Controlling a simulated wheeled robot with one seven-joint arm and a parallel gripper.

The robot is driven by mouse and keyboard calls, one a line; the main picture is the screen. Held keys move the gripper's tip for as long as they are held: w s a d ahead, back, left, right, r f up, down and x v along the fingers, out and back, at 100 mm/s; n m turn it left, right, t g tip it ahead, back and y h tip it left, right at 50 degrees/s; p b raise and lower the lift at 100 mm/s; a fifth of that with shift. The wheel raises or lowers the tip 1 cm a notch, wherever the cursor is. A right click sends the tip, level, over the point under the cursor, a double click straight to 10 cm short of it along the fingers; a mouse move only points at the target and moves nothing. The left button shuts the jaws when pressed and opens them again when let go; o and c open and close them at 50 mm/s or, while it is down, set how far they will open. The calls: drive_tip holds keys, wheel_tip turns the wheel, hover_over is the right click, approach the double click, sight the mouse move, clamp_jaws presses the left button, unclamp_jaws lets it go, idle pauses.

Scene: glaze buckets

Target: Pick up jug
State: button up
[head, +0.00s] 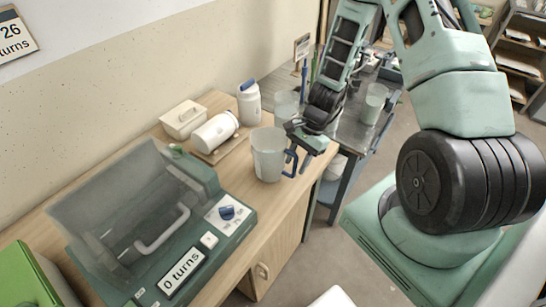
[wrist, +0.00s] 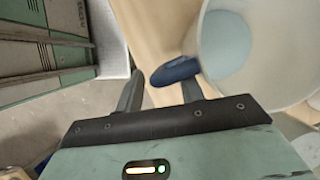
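The jug (head: 267,155) is a translucent whitish vessel with a blue handle (head: 291,161). It stands upright on the wooden counter near its right edge. In the wrist view, the jug (wrist: 245,50) fills the upper right, with its blue handle (wrist: 174,72) pointing left. My gripper (head: 298,158) is beside the jug on its handle side, fingers pointing down. In the wrist view, my gripper (wrist: 160,88) is open, with a clear gap between its fingers. The handle's end lies between the fingertips, nearer the right finger; I cannot tell whether they touch.
A green machine (head: 190,255) with a clear lid stands left of the jug. A white jar (head: 215,131) lies on its side, near a white box (head: 183,119) and an upright white bottle (head: 249,102). Clear containers (head: 374,103) stand on the grey table behind.

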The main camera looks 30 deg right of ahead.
drive_tip(key=shift+a+f, duration=0.2)
drive_tip(key=shift+f, duration=0.2)
clamp_jaws()
drive_tip(key=shift+r, duration=0.15)
